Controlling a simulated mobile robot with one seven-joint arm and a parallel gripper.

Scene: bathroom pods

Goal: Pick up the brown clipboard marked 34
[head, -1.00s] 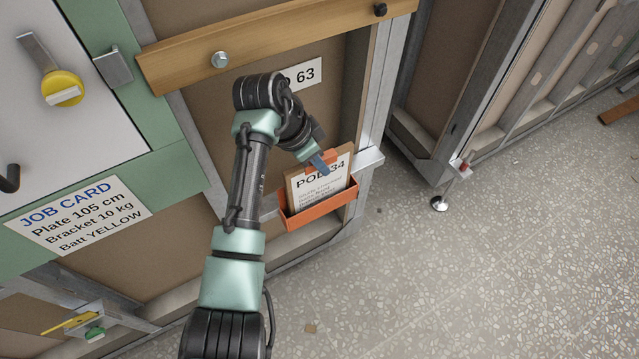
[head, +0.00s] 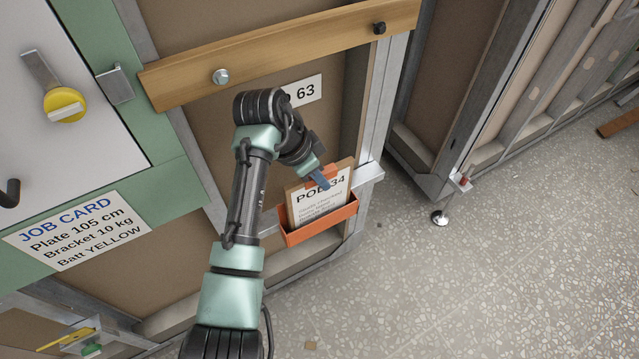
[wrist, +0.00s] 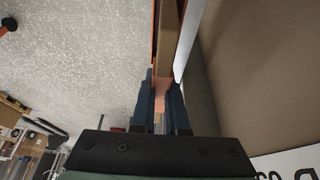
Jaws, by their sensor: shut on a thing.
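The brown clipboard marked 34 (head: 318,201) carries a white sheet reading "POD 34" and stands upright in the orange holder (head: 320,223) on the pod frame. Its lower edge is hidden behind the holder's front wall. My gripper (head: 323,180) is at the clipboard's top edge, shut on it near the orange clip. The wrist view shows the two dark fingers (wrist: 160,105) on either side of the clipboard's edge (wrist: 167,45).
A wooden rail (head: 285,50) with bolts crosses above my gripper. A plate ending in 63 (head: 303,91) is behind the arm. A metal upright (head: 378,120) stands close to the right. The speckled floor (head: 480,270) is open at lower right.

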